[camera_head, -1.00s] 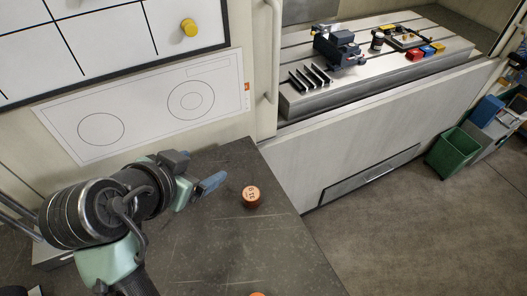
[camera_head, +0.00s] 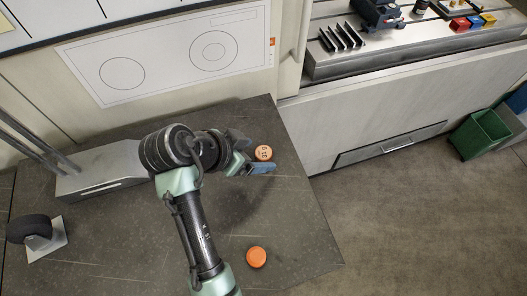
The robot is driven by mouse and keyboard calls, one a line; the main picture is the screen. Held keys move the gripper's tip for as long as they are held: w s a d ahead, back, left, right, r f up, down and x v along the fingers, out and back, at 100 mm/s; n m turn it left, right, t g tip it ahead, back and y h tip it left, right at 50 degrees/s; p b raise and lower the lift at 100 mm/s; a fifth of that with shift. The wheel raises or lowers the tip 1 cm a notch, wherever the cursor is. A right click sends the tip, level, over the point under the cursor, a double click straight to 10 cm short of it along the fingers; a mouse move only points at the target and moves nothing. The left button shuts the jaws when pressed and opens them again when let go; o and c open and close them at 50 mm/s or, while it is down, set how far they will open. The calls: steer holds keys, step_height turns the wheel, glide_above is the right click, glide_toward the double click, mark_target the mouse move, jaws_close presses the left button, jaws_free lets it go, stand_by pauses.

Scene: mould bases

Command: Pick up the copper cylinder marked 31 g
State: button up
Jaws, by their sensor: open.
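The copper cylinder with dark marking on its top (camera_head: 264,153) stands on the dark grey table near its back right edge; the marking looks like 31 g but is small and turned. My gripper (camera_head: 254,154) is open, its fingers pointing right. One dark finger is behind and left of the cylinder, and the blue-grey finger is just in front of it. The cylinder is at the mouth of the open jaws; I cannot tell whether any finger touches it.
A second orange cylinder (camera_head: 257,257) with no readable mark stands nearer the front. A grey sloped block (camera_head: 100,170) and a black roller on a stand (camera_head: 45,240) are at left. The wall is close behind the table (camera_head: 300,230), whose right front is clear.

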mark_target(264, 152)
steer(key=shift+p+x, duration=0.4)
steer(key=shift+x, duration=1.6)
steer(key=shift+w+r, duration=0.15)
jaws_close()
